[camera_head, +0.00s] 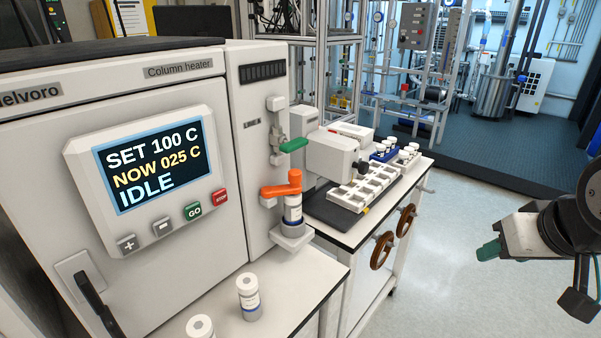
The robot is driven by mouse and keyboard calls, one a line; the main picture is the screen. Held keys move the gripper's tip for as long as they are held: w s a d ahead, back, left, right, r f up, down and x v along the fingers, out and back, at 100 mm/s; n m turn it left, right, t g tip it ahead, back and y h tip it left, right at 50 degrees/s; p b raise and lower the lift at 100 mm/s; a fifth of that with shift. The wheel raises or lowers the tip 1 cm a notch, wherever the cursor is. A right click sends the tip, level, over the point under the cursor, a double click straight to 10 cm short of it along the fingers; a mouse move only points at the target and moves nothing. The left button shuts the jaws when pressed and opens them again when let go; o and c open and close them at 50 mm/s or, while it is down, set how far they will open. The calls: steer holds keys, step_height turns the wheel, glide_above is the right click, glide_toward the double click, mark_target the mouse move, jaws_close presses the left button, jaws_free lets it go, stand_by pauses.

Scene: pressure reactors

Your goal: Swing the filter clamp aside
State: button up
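The likely filter clamp is an orange arm with a knob (281,188) on the side of the column heater. It lies across the top of a white, labelled cylinder (293,211) that stands upright on a small light bracket (291,238). Whether the orange arm presses on the cylinder is too small to tell. My gripper (488,251) is at the far right, over the floor and well apart from the clamp. Its teal finger parts point left. I see nothing held, but the gap between the fingers does not show.
A green lever (293,145) sits above the clamp. The column heater's panel (148,165) reads IDLE. White jars (249,297) stand on the near bench. A second bench behind holds a white rack (362,188) and has brown handwheels (382,250) at its front. Floor (440,290) around my gripper is clear.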

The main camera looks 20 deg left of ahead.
steer(key=w+a+n+t+y, duration=0.2)
steer(key=w+a, duration=0.2)
steer(key=a, duration=0.4)
steer(key=w+a+n+t+y, duration=0.1)
steer(key=w+a+t+y, duration=0.1)
steer(key=w+a, duration=0.45)
steer(key=n+t+y, duration=0.2)
steer(key=n+y, duration=0.1)
steer(key=y, duration=0.4)
glide_toward(299, 179)
steer(key=x, duration=0.4)
steer(key=shift+a+t, duration=0.3)
steer(key=x, duration=0.7)
jaws_close()
